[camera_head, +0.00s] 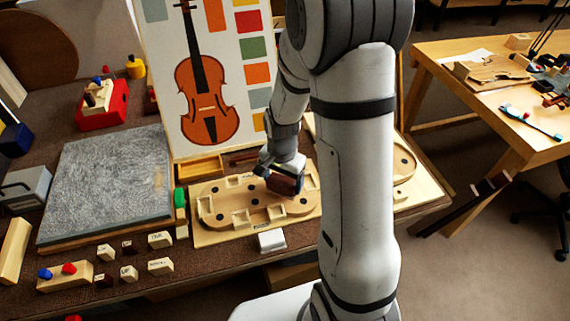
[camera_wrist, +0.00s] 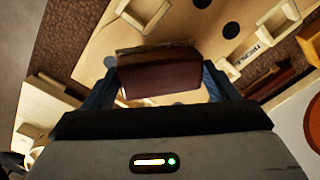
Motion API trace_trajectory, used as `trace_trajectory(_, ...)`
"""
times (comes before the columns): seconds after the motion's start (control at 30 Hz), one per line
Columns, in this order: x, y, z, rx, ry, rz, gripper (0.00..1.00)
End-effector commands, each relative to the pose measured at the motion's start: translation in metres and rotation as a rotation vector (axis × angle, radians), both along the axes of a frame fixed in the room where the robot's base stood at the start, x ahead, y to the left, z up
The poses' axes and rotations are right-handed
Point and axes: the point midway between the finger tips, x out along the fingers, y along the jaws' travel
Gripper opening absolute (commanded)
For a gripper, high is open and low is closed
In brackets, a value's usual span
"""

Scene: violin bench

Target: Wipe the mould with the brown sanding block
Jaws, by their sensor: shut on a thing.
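The brown sanding block (camera_head: 284,185) is held in my gripper (camera_head: 279,173), over the right part of the mould. In the wrist view the reddish-brown block (camera_wrist: 158,74) sits between the blue fingers of my gripper (camera_wrist: 160,84), which are shut on its two ends. The mould (camera_head: 234,219) is a flat, pale wooden violin-shaped board with dark round holes and small wooden blocks around its edge. It also fills much of the wrist view (camera_wrist: 190,28). I cannot tell whether the block touches the mould. The block and gripper hide part of the mould.
A large grey slab (camera_head: 105,185) lies left of the mould. A green block (camera_head: 180,198) and a white block (camera_head: 271,240) stand close to it. Several small labelled blocks lie at the front left. A violin picture board (camera_head: 240,130) stands behind. A second table (camera_head: 440,62) is at right.

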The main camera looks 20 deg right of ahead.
Motion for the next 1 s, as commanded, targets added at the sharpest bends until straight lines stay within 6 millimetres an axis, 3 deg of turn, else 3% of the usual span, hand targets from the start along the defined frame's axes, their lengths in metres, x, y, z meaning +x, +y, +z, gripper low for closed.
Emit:
trace_trajectory(0.53,-0.001,0.000,0.053,0.000,0.001,-0.001,0.44)
trace_trajectory(1.0,-0.001,0.000,0.056,-0.001,0.002,-0.001,0.44)
